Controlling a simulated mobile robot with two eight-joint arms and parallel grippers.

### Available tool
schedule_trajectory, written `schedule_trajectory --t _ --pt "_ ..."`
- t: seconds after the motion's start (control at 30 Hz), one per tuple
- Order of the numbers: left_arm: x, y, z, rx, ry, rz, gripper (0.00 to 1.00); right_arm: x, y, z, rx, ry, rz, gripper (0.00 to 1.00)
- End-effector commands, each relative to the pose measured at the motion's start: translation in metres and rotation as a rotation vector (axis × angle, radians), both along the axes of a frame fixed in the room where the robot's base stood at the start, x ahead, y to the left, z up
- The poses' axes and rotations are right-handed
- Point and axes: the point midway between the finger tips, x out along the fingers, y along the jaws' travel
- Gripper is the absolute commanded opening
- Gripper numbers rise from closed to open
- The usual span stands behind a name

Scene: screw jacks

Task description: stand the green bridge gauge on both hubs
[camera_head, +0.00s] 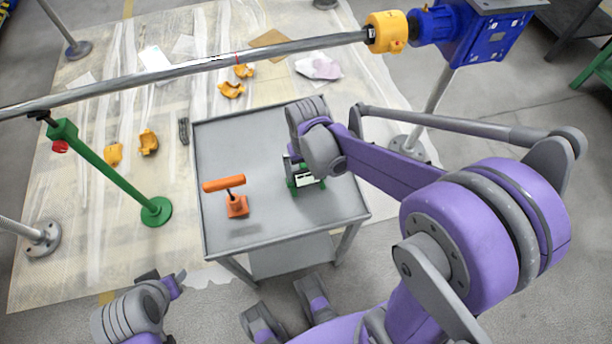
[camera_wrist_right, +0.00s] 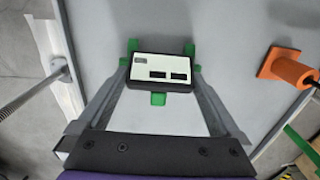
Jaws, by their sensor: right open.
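The green bridge gauge (camera_head: 303,181) stands on the grey cart top, partly hidden by my right gripper (camera_head: 297,158). In the right wrist view the gauge (camera_wrist_right: 160,72) shows a white-and-black display panel and green feet. My right gripper (camera_wrist_right: 161,70) is open there, one finger on each side of the gauge; I cannot tell whether they touch it. The likely hubs are a yellow coupling (camera_head: 386,32) on the long shaft and a blue hub (camera_head: 425,25) beside it. No gauge is on them. My left gripper (camera_head: 168,281) is at the lower left; its opening is unclear.
An orange T-handled tool (camera_head: 235,205) stands on the cart (camera_head: 265,225) left of the gauge. A long steel shaft (camera_head: 205,65) crosses above. A green stand (camera_head: 110,175) rises left of the cart. Yellow shells (camera_head: 148,142) lie on the floor sheet.

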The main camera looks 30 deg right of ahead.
Motion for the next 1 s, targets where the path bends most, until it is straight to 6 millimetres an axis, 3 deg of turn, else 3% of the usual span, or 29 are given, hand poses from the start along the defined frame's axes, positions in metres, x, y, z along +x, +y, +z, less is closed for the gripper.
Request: schedule_trajectory --t 0.17,0.67,1.0 --pt "0.000 0.000 0.000 0.000 0.000 0.000 0.50 0.000 0.000 0.000 0.000 0.000 0.000 1.00" --pt "0.000 0.000 0.000 0.000 0.000 0.000 0.50 0.000 0.000 0.001 0.000 0.000 0.000 0.12" --pt "0.000 0.000 0.003 0.000 -0.001 0.000 0.50 0.000 0.000 0.011 0.000 0.000 0.000 0.10"
